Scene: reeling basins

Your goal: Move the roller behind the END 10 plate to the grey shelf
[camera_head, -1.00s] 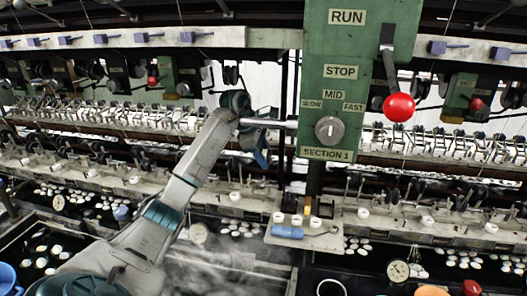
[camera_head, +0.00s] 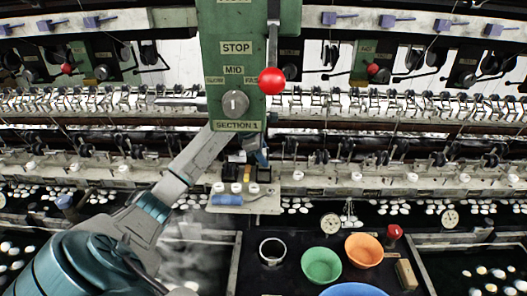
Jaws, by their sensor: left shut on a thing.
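My left arm reaches in from the lower left. My left gripper (camera_head: 258,152) is just below the green SECTION 1 panel, above the back of the grey shelf (camera_head: 268,205). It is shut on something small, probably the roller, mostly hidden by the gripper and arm. The shelf juts out under the panel. I cannot make out an END 10 plate. My right gripper is not in view.
The green panel (camera_head: 236,80) with a red-knobbed lever (camera_head: 271,81) stands directly above the gripper. Basins with white cocoons lie on both sides. Steam rises left of the shelf.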

